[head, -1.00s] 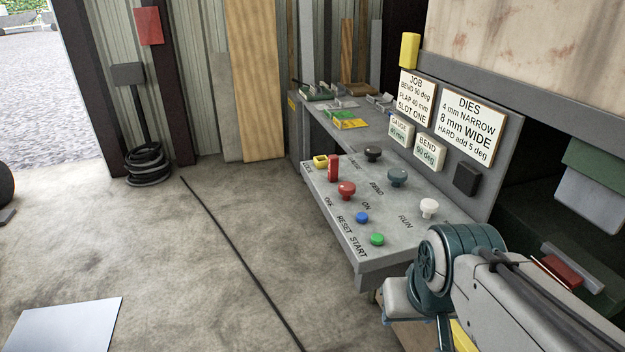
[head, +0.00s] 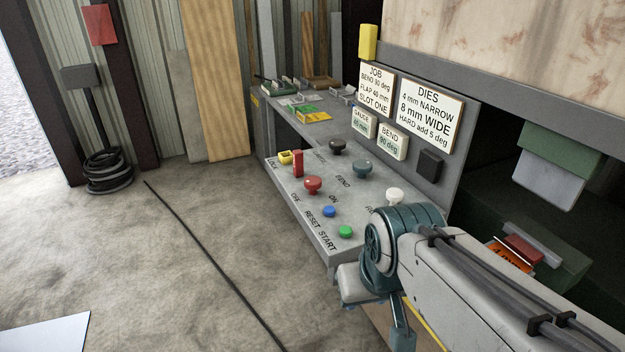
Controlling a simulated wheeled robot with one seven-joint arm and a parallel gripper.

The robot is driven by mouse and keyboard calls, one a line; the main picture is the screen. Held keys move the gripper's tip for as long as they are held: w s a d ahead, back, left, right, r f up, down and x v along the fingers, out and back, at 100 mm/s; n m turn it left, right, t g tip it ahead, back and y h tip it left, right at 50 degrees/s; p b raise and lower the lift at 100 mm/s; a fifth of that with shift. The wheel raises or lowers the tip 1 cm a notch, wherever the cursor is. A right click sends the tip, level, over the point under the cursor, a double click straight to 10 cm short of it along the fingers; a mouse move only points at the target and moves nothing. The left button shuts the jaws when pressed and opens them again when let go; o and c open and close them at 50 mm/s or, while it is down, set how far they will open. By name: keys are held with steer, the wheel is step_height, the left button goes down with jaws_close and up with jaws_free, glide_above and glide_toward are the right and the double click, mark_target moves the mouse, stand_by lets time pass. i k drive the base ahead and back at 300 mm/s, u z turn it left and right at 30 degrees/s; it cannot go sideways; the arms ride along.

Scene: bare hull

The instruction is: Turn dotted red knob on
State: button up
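The red knob (head: 313,184) stands on the grey control panel (head: 318,232), between the printed words OFF and ON. It is a round mushroom-like knob on a short stem, and its dot is too small to make out. My arm comes in from the lower right and bends down in front of the panel's near right corner. My gripper is out of the frame or hidden below the arm, so its fingers do not show.
The panel also bears a red upright block (head: 297,164), blue button (head: 329,211), green button (head: 345,231), dark knob (head: 337,146), grey-blue knob (head: 362,168) and white knob (head: 394,195). Sign boards (head: 429,112) stand behind. The floor left of the panel is mostly clear.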

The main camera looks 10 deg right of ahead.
mark_target(312, 182)
steer(key=u, duration=0.2)
steer(key=i, duration=1)
steer(key=z, duration=0.3)
